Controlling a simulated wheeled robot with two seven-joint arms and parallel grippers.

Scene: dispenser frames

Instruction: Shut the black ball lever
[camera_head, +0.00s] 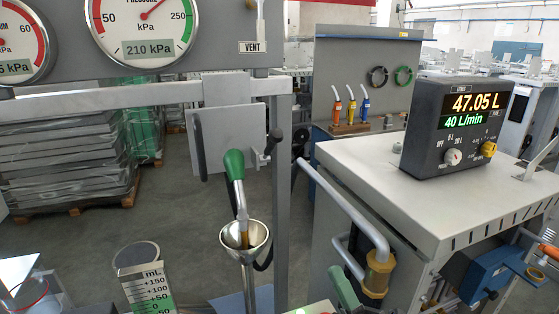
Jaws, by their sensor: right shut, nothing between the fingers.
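A dark lever with a rounded black end (275,134) stands beside the grey upright post, at the right of a pale square plate (224,140). The lever leans up and to the right from a small grey fitting. A green-handled nozzle (235,165) points down into a metal cup (246,238) below it. My right gripper is shut and empty; its fingertips are hard to pick out, and I cannot tell its distance from the lever. My left gripper is not in view.
A gauge panel with a VENT label (252,47) spans the upper left. A white-topped bench (380,185) carries a flow meter (456,125) on the right. A bent grey pipe (345,208) with a brass fitting runs beside the bench. A graduated scale (150,290) stands low left.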

